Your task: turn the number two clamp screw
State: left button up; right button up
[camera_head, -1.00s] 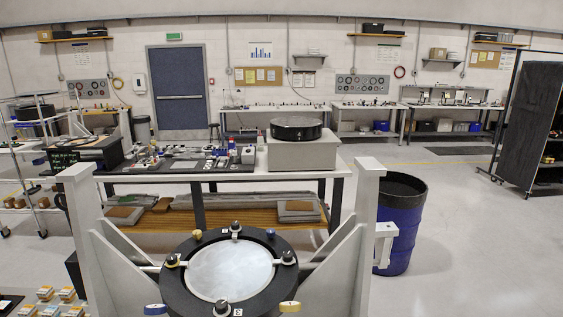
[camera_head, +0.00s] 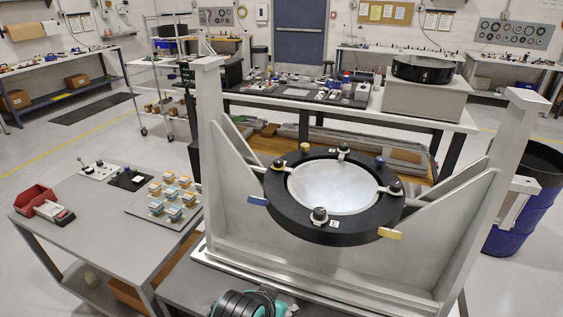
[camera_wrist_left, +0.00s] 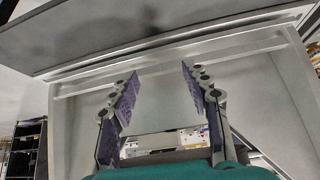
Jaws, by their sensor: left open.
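The mirror fixture's black ring (camera_head: 275,212) holds a round silver mirror (camera_head: 333,187) between two grey uprights. Dark clamp screws sit around the ring: a front one (camera_head: 320,215), a back one (camera_head: 343,150), a right one (camera_head: 396,187) and a left one (camera_head: 278,168). Small white labels stand by the front and back ones; I cannot read which is number two. My left gripper (camera_wrist_left: 157,90) is open and empty in the left wrist view, with pale grey structure beyond it. No clamp screw is recognisable there. My right gripper is not in view.
Grey gussets (camera_head: 245,170) brace the uprights. A side table (camera_head: 90,205) at left carries a red bin (camera_head: 37,198) and several small blocks. A blue barrel (camera_head: 515,225) stands at right. A workbench (camera_head: 420,112) is behind the fixture.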

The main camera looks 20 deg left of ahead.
pick_arm(q)
jog(key=w+a+r+n+g+p, duration=0.1)
jog(key=w+r+p, duration=0.2)
jog(key=r+p, duration=1.3)
jog(key=w+a+r+n+p, duration=0.1)
jog(key=w+r+p, duration=0.2)
jog(key=r+p, duration=1.3)
jog(key=n+g+b, duration=0.2)
jog(key=n+g, duration=0.4)
jog(key=n, duration=0.1)
send_over(279, 160)
notch_tip(279, 160, down, 6)
jog(key=shift+s+r, duration=0.1)
jog(key=shift+r, duration=0.15)
notch_tip(279, 160, down, 8)
jog(key=shift+r+p, duration=0.1)
jog(key=shift+p, duration=0.45)
